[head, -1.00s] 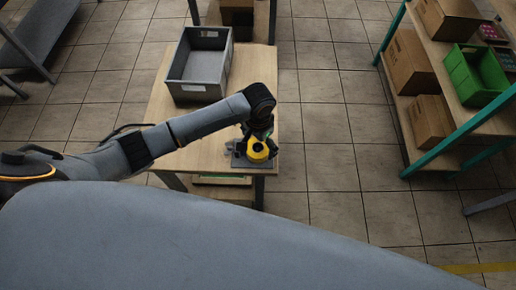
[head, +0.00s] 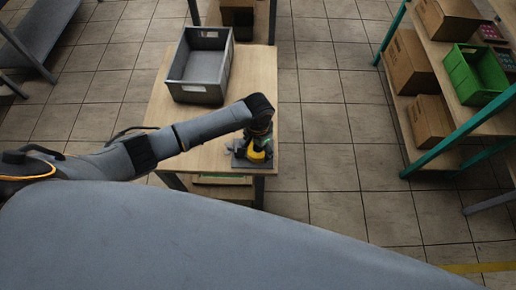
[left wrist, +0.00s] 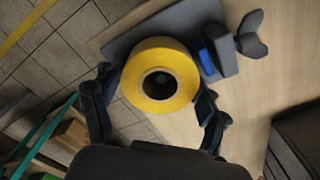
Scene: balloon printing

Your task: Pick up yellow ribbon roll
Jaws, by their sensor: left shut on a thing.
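The yellow ribbon roll (left wrist: 180,62) shows large in the left wrist view, with a dark hole in its middle. In the head view the roll (head: 256,156) is at the near right corner of the table, partly hidden by my left gripper (head: 260,146). In the left wrist view the fingers of my left gripper (left wrist: 158,112) are on both sides of the roll, shut on it. A dark grey stand (left wrist: 130,36) with a blue part lies behind the roll. I cannot tell whether the roll touches it. My right gripper is not in view.
A grey bin (head: 199,66) stands on the wooden table (head: 258,75) behind my left arm. A shelf (head: 478,112) at the right holds cardboard boxes (head: 408,62) and a green crate (head: 474,76). Open tiled floor (head: 325,120) lies between table and shelf.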

